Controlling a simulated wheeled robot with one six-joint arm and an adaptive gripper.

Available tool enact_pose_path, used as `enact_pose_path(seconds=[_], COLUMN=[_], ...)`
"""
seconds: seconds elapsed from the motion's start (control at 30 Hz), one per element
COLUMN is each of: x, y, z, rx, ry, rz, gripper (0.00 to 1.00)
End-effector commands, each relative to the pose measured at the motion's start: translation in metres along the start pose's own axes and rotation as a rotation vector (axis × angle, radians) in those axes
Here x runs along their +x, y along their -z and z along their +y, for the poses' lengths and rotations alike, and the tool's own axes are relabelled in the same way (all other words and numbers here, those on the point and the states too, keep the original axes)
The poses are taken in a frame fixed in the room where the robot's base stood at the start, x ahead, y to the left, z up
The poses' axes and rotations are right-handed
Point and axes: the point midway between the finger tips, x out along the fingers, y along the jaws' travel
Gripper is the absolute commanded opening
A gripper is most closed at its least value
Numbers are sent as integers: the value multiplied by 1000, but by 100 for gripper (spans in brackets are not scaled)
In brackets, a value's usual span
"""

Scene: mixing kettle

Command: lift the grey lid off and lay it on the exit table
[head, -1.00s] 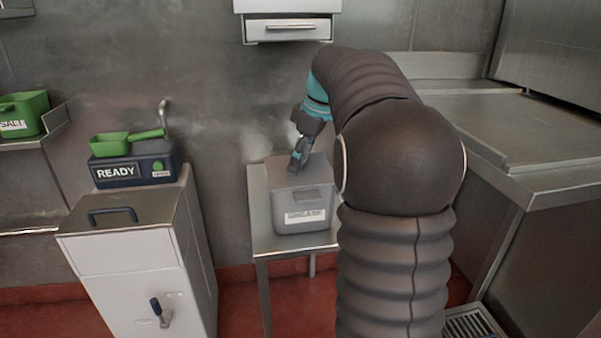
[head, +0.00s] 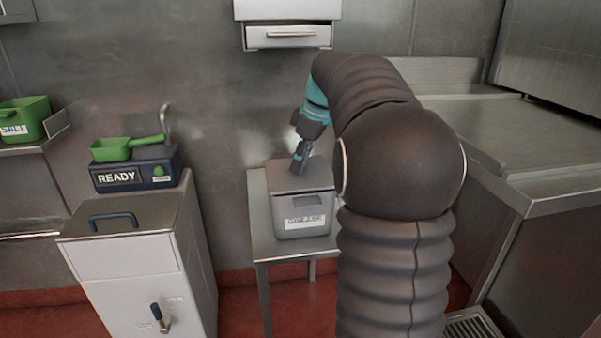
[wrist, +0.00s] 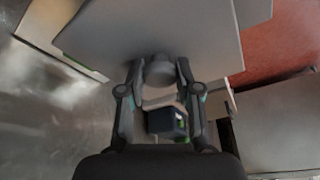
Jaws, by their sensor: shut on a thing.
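The grey lid (head: 316,178) sits on top of a grey bin (head: 303,222) with a white label, on a small steel table. In the wrist view the lid (wrist: 165,30) fills the top middle, with a round knob (wrist: 160,70) between my fingers. My gripper (head: 298,166) points down at the lid's top and is shut on the knob; in the wrist view the fingers (wrist: 158,80) stand on both sides of it. I cannot tell whether the lid is fully seated or slightly raised. No surface is marked as the exit table.
The small steel table (head: 260,232) has little bare room around the bin. Left stands a white cabinet (head: 130,250) with a handled top and a READY box (head: 135,170) bearing a green scoop. A steel counter (head: 520,130) is at right. A drawer unit (head: 288,35) hangs above.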

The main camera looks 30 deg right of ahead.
Motion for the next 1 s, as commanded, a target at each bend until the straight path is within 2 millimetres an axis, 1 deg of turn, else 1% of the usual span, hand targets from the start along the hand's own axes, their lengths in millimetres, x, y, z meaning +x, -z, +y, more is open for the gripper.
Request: enact_pose_path(seconds=[0.27, 1.0], x=[-4, -40], y=[1, 12], z=[0, 0], rx=[0, 0], ry=[0, -1], rz=[0, 0], gripper=[0, 0])
